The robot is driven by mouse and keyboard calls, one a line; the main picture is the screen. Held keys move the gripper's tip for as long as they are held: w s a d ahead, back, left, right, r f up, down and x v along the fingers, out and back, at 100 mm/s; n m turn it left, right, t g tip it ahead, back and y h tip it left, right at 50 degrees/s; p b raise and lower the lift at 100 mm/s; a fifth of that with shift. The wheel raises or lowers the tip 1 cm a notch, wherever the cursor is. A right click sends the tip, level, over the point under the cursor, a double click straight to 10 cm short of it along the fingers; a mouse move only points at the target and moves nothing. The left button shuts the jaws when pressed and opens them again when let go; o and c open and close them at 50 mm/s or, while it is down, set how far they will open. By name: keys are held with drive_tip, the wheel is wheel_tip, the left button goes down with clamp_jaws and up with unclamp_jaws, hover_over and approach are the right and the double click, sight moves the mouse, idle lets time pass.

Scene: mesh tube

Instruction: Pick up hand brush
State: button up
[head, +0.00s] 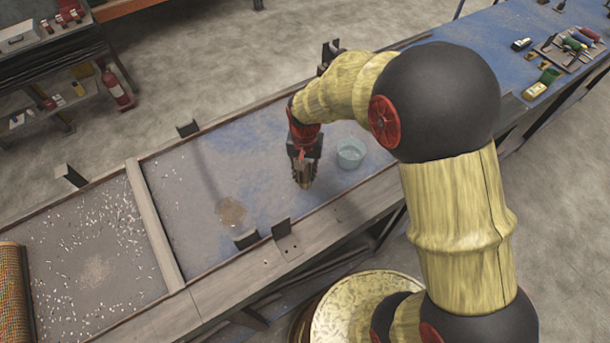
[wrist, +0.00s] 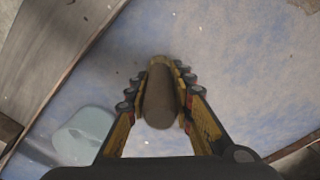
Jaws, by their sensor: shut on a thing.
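My gripper (head: 304,178) is over the blue, worn bench top in the head view, pointing down. In the wrist view its two yellow and black fingers are closed around a brown, rounded, elongated thing (wrist: 160,95), which I take to be the hand brush by its handle. The brush lies lengthwise between the fingers. Its bristles do not show clearly, and in the head view the gripper hides most of it. I cannot tell whether it touches the bench top.
A pale translucent cup (head: 350,153) stands on the bench just right of my gripper. Metal brackets (head: 286,238) rise along the bench edges. A wooden divider (head: 155,225) separates a littered section on the left. Tools and bottles lie on the far right end.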

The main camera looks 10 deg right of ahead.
drive_tip(key=shift+r, duration=0.1)
clamp_jaws()
wheel_tip(320, 180, up, 10)
drive_tip(key=shift+f+p, duration=0.1)
drive_tip(key=shift+p, duration=0.6)
idle(0.4)
